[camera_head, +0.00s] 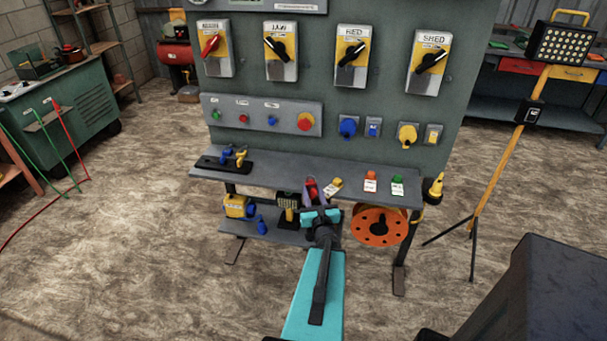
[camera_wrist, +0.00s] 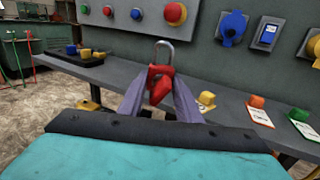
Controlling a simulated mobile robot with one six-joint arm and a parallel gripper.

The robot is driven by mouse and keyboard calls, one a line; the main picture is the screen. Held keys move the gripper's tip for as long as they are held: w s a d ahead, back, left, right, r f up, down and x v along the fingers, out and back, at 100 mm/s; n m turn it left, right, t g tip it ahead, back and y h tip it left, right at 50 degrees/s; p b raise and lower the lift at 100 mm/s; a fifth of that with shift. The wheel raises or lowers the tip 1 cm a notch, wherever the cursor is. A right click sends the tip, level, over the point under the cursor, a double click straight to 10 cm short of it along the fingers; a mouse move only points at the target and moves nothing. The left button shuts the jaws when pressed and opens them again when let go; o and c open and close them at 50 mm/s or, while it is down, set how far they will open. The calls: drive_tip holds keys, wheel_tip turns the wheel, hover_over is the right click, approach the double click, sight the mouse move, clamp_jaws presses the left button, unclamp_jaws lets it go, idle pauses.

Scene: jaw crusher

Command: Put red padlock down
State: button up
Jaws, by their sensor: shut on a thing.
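A red padlock with a metal shackle (camera_wrist: 160,83) is held between the two fingers of my gripper (camera_wrist: 160,86) in the wrist view, with the shackle pointing up. In the head view the padlock (camera_head: 311,187) shows as a small red shape at the end of my arm. My gripper (camera_head: 314,196) is at the front edge of the grey shelf (camera_head: 290,172) below the switch panel. The fingers hide part of the padlock's body. I cannot tell whether the padlock touches the shelf.
A black tray (camera_head: 222,163) with blue and yellow padlocks is at the shelf's left. An orange reel (camera_head: 381,227) hangs below.

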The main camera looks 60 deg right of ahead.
sight(307, 184)
idle(0.4)
drive_tip(key=shift+w+d+f+b, duration=0.25)
drive_tip(key=shift+w+d+b, duration=0.1)
drive_tip(key=shift+b, duration=0.7)
drive_tip(key=b+x, duration=0.1)
drive_tip(key=b, duration=0.2)
drive_tip(key=shift+w+d, duration=0.15)
drive_tip(key=shift+w, duration=0.2)
drive_tip(key=b+x, duration=0.2)
drive_tip(key=x, duration=0.1)
drive_tip(key=shift+w+f, duration=0.1)
drive_tip(key=shift+f, duration=0.1)
drive_tip(key=shift+w+b, duration=0.1)
drive_tip(key=shift+b, duration=0.55)
drive_tip(key=b, duration=0.3)
drive_tip(key=w+b, duration=0.1)
drive_tip(key=b, duration=0.2)
drive_tip(key=shift+w+d+f, duration=0.15)
drive_tip(key=shift+d, duration=0.1)
drive_tip(key=b, duration=0.6)
drive_tip(key=shift+w+d, duration=0.15)
drive_tip(key=shift+d, duration=0.15)
